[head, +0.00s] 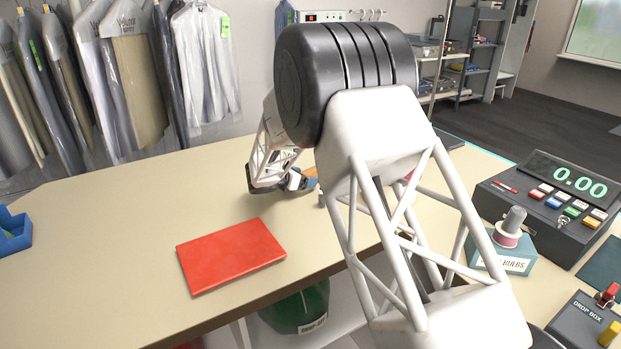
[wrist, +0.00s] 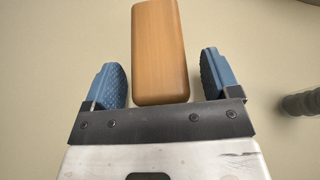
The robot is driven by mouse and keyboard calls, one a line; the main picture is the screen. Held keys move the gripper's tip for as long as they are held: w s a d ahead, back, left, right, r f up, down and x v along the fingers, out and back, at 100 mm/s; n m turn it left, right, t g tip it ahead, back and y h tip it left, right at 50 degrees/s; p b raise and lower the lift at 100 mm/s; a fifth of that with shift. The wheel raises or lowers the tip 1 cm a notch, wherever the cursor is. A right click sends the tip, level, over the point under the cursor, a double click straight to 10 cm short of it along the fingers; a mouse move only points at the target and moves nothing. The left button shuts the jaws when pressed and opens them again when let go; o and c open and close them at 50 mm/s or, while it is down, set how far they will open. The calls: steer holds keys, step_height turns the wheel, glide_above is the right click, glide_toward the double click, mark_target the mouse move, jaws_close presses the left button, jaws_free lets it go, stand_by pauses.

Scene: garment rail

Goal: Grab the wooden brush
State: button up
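The wooden brush (wrist: 158,50) shows in the wrist view as a smooth orange-brown block with rounded corners, its far end cut off by the top edge. My gripper (wrist: 163,75) is open, with one blue finger on each side of the brush. My arm hides the rest. No bristles are visible.
A red flat slab (head: 230,256) lies on the beige counter (head: 120,220). A blue tray (head: 14,232) is at the left edge. A bulbs box (head: 503,252) and a console reading 0.00 (head: 550,205) stand at right. A dark cylinder (wrist: 302,103) is right of my gripper.

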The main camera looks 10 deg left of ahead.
steer(key=c, duration=0.9)
steer(key=shift+c, duration=0.2)
steer(key=shift+r, duration=0.15)
steer(key=shift+r, duration=4.85)
